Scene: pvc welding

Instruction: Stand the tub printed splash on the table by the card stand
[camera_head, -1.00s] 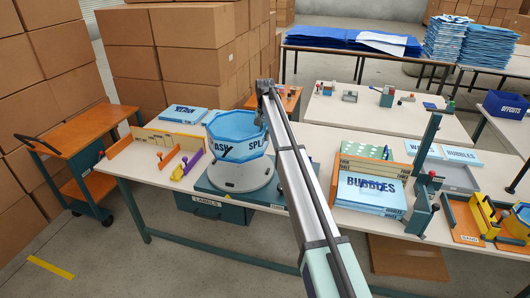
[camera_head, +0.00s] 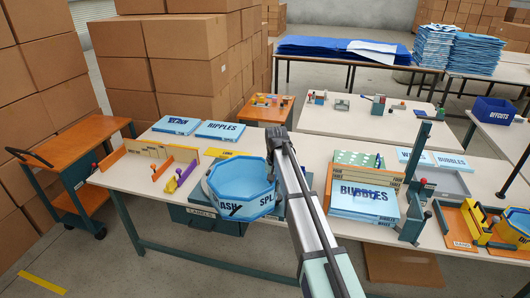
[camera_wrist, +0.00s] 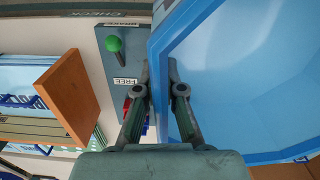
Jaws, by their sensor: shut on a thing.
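The blue octagonal tub (camera_head: 243,205) has an open top and a band of print reading "ASH" and "SPL". My gripper (camera_wrist: 163,88) is shut on the tub's wall, which fills the right of the wrist view (camera_wrist: 235,70).
Packs printed RIPPLES (camera_head: 220,131) and another pack (camera_head: 177,125) lie at the back left. A fixture with wood fences (camera_head: 160,152) is on the left. A BUBBLES pack (camera_head: 365,203) and a teal post fixture (camera_head: 418,185) stand on the right. A green knob (camera_wrist: 114,44) is near the tub.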

